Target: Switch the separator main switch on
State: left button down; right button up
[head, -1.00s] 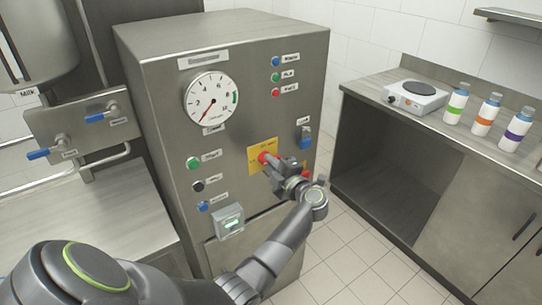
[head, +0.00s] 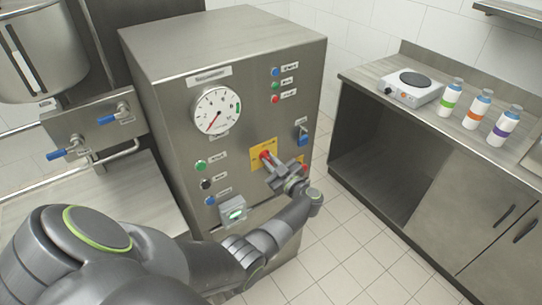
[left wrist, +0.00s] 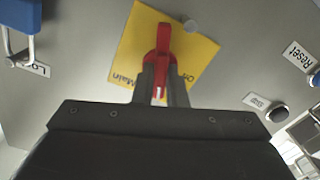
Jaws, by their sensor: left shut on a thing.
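In the head view the yellow plate (head: 256,160) sits on the front of the steel cabinet, with the red handle (head: 265,155) partly hidden by my gripper. My left gripper (head: 271,162) is shut on the red handle, one finger on each side of it. It also shows in the left wrist view (left wrist: 161,85). My right gripper is not in view.
A counter at right holds a hot plate (head: 411,88) and 3 bottles. Floor is clear between cabinet and counter.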

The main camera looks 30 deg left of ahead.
pick_arm(q)
jog(key=m+p, duration=0.2)
jog(key=m, duration=0.2)
jog(key=shift+m, duration=0.3)
dwell(0.5)
jog(key=c, duration=1.5)
grip_release()
jog(key=shift+o, duration=0.2)
jog(key=shift+d, duration=0.1)
